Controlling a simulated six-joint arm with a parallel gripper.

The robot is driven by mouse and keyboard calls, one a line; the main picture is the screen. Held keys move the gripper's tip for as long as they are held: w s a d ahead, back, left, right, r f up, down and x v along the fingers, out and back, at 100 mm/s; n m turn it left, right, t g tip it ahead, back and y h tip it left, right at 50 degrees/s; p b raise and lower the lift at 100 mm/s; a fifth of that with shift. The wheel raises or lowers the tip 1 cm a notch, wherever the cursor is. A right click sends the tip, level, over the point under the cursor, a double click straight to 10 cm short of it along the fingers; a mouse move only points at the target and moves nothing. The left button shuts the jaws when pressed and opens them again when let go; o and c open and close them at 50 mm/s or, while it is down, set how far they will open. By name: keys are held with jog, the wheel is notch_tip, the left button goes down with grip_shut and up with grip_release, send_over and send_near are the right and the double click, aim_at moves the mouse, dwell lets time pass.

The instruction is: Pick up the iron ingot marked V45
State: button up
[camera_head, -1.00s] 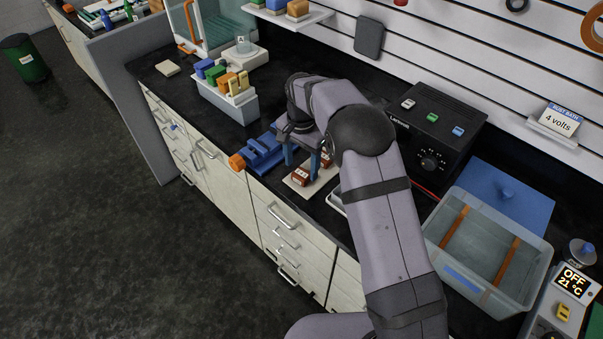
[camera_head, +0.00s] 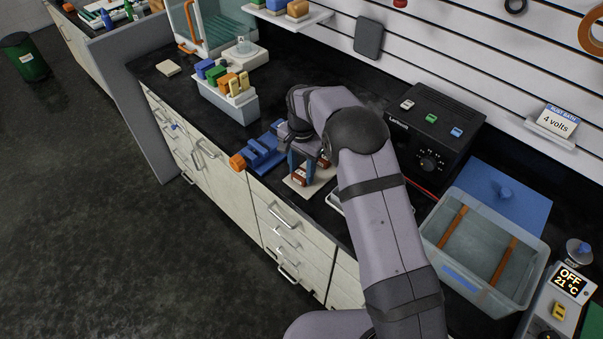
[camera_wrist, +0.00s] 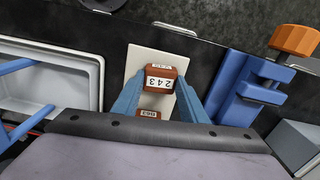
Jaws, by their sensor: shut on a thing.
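My gripper (camera_wrist: 161,80) is shut on a brown-red ingot (camera_wrist: 150,71), with one blue finger on each side. Its white label appears to read 243 in the wrist view; I cannot make out V45. The held ingot is over a pale square pad (camera_wrist: 142,54); whether it touches the pad is unclear. A second brown-red ingot (camera_wrist: 152,113) is nearer my wrist, partly hidden, its label too small to read surely. In the head view, my gripper (camera_head: 302,172) is above the pad (camera_head: 292,188), and the arm hides part of it.
A blue clamp-like fixture with an orange knob (camera_head: 238,161) stands close to the left of the pad. A white tray (camera_wrist: 75,100) is on its other side. A black power supply (camera_head: 432,130) and a clear water bath (camera_head: 485,250) stand to the right. A bin of coloured blocks (camera_head: 238,104) is behind-left.

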aim_at(302, 173)
notch_tip(302, 173, up, 10)
jog(key=b, duration=0.3)
dwell(0.3)
